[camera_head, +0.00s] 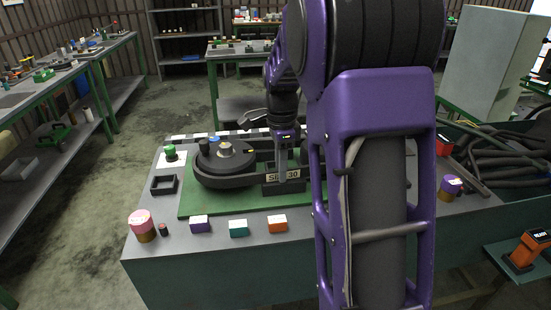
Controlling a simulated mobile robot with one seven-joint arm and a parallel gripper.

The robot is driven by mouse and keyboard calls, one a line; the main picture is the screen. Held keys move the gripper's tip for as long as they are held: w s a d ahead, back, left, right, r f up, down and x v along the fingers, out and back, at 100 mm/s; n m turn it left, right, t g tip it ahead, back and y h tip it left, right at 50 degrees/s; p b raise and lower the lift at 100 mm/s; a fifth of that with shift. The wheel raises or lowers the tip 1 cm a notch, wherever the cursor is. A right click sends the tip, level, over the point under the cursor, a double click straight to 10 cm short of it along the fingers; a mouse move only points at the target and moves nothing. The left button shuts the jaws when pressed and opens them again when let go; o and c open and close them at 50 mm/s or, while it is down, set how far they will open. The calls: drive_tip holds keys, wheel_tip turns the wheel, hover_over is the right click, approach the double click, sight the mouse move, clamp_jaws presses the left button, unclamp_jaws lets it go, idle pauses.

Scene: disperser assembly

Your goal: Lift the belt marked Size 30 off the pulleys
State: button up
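A green mat (195,207) lies on the workbench with a dark pulley disc (212,162) at its left, topped by a light hub. A dark belt (225,182) runs around this pulley and to the right. A block with a label reading "Si…30" (270,177) sits on the belt's near side; part of the label is covered. My gripper (282,176) points down at this label, with a grey finger in front of it. Whether its fingers are apart or closed on the belt is not clear.
Purple (200,224), teal (238,229) and orange (277,224) blocks line the bench front. A pink-topped cylinder (142,224) and a black square frame (164,185) are at left. Hoses (500,150) fill a bin at right. Open floor lies left of the bench.

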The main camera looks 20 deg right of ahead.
clamp_jaws()
idle(1.1)
